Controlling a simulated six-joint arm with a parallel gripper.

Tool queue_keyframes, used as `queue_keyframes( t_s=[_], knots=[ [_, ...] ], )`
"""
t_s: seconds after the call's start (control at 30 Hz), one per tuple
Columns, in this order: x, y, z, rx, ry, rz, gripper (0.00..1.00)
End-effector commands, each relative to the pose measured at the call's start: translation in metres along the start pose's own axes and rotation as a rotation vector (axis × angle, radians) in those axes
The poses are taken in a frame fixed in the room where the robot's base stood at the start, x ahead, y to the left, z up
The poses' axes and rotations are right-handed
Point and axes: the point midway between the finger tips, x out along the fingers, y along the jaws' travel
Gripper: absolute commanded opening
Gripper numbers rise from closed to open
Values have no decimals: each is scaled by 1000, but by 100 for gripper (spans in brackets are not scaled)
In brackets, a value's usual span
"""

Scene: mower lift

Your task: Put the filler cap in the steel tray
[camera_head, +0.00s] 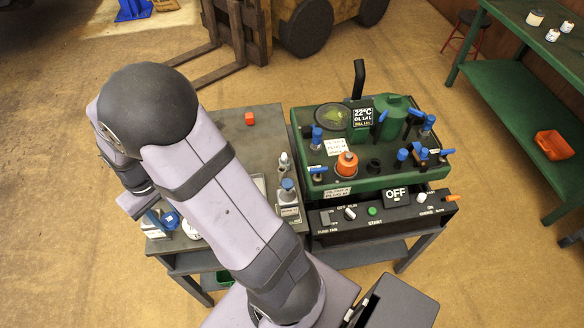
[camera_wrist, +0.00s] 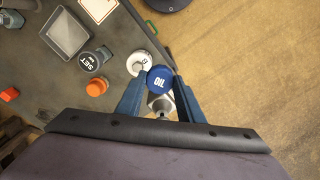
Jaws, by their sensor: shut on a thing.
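The filler cap, a round blue cap marked OIL (camera_wrist: 160,78), is between the blue fingertips of my gripper (camera_wrist: 158,85), which is shut on it. In the head view my gripper and the blue cap (camera_head: 171,219) are at the left front of the grey table. A small silver part (camera_wrist: 160,104) shows between the fingers; I cannot tell what it belongs to. The steel tray (camera_wrist: 84,24), shallow and rectangular, lies on the table at the upper left of the wrist view, apart from my gripper. In the head view my arm hides most of the tray.
A white round item (camera_wrist: 138,59) is close beside the cap. A dark SET knob (camera_wrist: 88,66) and an orange knob (camera_wrist: 97,87) stand on the table. A red cube (camera_head: 249,119) lies at the table's back. The green machine (camera_head: 330,178) stands to the right.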

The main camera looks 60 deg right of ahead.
Motion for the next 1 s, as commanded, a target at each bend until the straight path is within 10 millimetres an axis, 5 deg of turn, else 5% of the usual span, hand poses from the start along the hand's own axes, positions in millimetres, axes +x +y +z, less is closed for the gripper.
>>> queue_keyframes(
  t_s=[0.17, 0.4, 0.7, 1.0],
  knots=[
    [12, 33, -8, 71, 1, 0, 11],
    [30, 119, -12, 244, 2, 1, 11],
    [44, 221, 11, 439, 2, 1, 11],
    [46, 258, 27, 511, 0, 0, 11]
  ],
)
